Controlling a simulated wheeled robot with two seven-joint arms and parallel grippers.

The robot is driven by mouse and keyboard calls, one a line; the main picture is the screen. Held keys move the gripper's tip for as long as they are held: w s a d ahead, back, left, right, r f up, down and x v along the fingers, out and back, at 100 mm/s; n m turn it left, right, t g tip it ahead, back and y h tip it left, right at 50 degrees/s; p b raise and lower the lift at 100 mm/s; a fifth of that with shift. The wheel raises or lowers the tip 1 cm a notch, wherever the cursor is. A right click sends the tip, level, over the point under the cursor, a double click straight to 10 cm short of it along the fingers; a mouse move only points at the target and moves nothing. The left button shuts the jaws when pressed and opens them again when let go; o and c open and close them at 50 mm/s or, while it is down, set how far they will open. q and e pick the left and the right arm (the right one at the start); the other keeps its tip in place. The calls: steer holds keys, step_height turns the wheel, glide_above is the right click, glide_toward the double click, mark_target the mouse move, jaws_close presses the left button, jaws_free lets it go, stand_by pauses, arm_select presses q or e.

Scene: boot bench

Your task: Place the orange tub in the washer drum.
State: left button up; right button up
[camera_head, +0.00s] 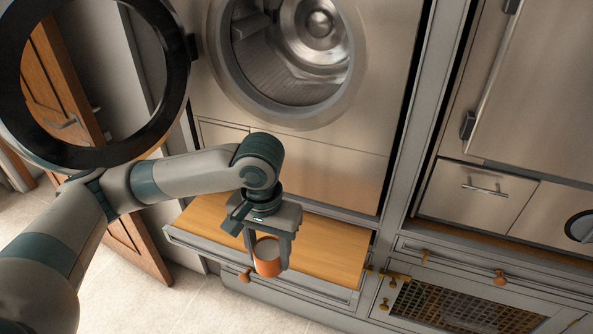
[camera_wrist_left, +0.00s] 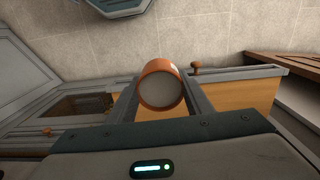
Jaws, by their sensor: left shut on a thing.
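My left gripper (camera_head: 267,250) is shut on the orange tub (camera_head: 267,262), with one finger on each side of it. The tub also shows between the fingers in the left wrist view (camera_wrist_left: 161,88), its round pale face turned to the camera. In the head view it appears over the front part of the wooden pull-out board; I cannot tell how high above it. The washer drum (camera_head: 300,50) is at the top centre, an open round metal cavity. My right gripper is not in either view.
The washer's round door (camera_head: 178,75) stands open at the upper left, near my left arm. The wooden pull-out board (camera_head: 325,245) juts out below the washer. A wooden door (camera_head: 62,90) is at the far left, and steel cabinets are at right.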

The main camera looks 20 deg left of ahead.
arm_select(q)
steer(key=s+f, duration=0.4)
steer(key=f, duration=0.9)
steer(key=shift+f, duration=0.1)
